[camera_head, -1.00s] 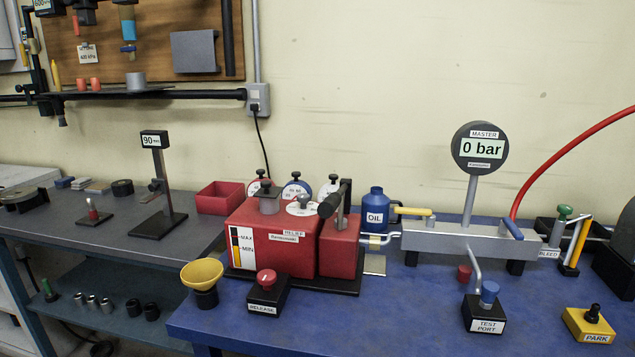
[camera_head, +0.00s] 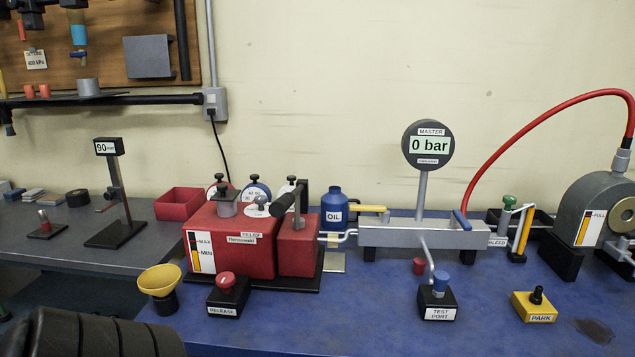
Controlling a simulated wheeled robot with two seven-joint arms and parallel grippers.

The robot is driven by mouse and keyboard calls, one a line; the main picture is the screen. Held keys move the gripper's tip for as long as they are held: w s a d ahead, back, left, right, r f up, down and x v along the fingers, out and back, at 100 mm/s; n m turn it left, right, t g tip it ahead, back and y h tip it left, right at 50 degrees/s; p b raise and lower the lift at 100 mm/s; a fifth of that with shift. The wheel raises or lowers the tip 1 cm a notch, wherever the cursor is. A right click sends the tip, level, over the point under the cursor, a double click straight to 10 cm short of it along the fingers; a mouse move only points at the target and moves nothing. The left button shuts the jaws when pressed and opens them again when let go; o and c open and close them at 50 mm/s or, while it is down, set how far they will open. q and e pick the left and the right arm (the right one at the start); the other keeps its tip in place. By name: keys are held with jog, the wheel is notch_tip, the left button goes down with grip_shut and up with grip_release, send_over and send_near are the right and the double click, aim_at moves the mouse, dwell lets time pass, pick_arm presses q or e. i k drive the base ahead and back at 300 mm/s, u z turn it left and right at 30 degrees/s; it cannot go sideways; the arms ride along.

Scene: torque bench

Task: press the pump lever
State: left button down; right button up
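The pump is a red box unit (camera_head: 230,238) on a black base on the blue bench. Its black-gripped lever (camera_head: 285,201) stands out at the top of the smaller red block on the right side, tilted. The round master gauge (camera_head: 428,146) behind the grey manifold reads 0 bar. A dark, ribbed part of mine shows at the lower left, in front of the bench and apart from the pump. Neither gripper's fingers show in the view.
A yellow funnel (camera_head: 160,282) and a red RELEASE button (camera_head: 226,283) stand in front of the pump. A blue oil bottle (camera_head: 334,211) stands behind it. The manifold (camera_head: 400,233), TEST PORT block (camera_head: 437,298) and yellow PARK block (camera_head: 534,304) lie to the right. The front middle of the blue bench is clear.

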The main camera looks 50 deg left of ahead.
aim_at(280, 205)
jog(key=k, duration=0.95)
jog(key=u, duration=1.05)
jog(key=i, duration=0.35)
jog(key=u, duration=0.05)
